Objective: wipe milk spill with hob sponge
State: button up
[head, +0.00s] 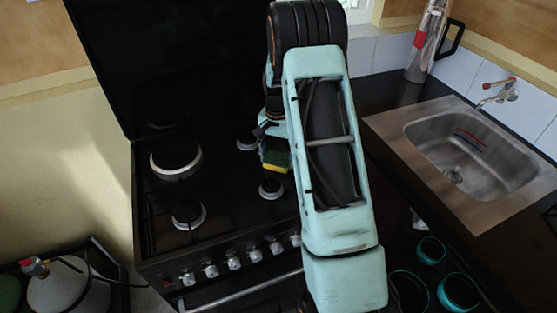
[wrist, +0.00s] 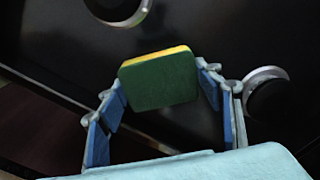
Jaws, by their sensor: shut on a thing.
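A sponge with a green face and a yellow layer (wrist: 160,82) is between the two blue-padded fingers of my gripper (wrist: 165,90) in the wrist view. My gripper is shut on it. In the head view the sponge (head: 276,160) shows over the right part of the black hob (head: 225,205), beside my arm. I cannot tell whether it touches the hob surface. My arm hides most of the gripper and part of the hob in the head view. No milk spill can be made out in either view.
Hob burners (head: 176,160) stand around the sponge, with a raised dark lid (head: 160,60) behind. A steel sink (head: 470,150) with a tap is to the right. Teal containers (head: 458,292) sit low at right. A gas bottle (head: 68,290) stands at lower left.

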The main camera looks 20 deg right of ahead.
jog(key=shift+w, duration=1.1)
jog(key=shift+w+f, duration=0.1)
jog(key=shift+w, duration=1.65)
jog(key=shift+r+p, duration=1.35)
jog(key=shift+r, duration=1.7)
notch_tip(320, 180, up, 3)
jog(key=shift+f+p, duration=0.1)
jog(key=shift+p, duration=0.7)
jog(key=shift+f, duration=0.1)
jog(key=shift+f+b, duration=2.2)
jog(key=shift+f, duration=1.1)
